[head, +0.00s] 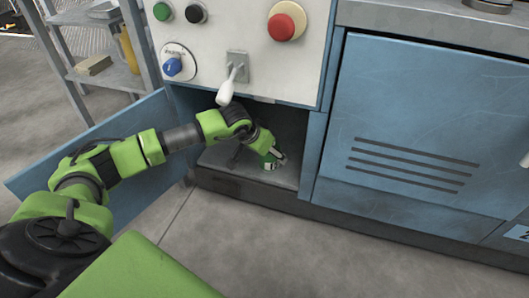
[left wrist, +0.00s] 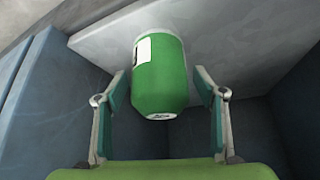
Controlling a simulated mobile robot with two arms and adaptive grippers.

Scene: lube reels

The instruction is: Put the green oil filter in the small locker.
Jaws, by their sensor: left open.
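The green oil filter (left wrist: 158,72) is a green can with a white label, in the left wrist view. It touches a grey surface inside the small locker (head: 222,158), whose blue door (head: 150,135) stands open in the head view. My left gripper (left wrist: 160,84) is open, one finger on each side of the filter, with gaps showing between the fingers and the can. In the head view my left gripper (head: 273,158) is inside the locker near its floor, and the filter is hard to tell from my green gripper parts. My right gripper is not in view.
Above the locker is a panel with a red button (head: 286,21), a blue knob (head: 173,66) and a white-handled lever (head: 230,84) close above my arm. A closed blue cabinet door (head: 425,130) is to the right. A shelf rack (head: 105,77) stands at the left.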

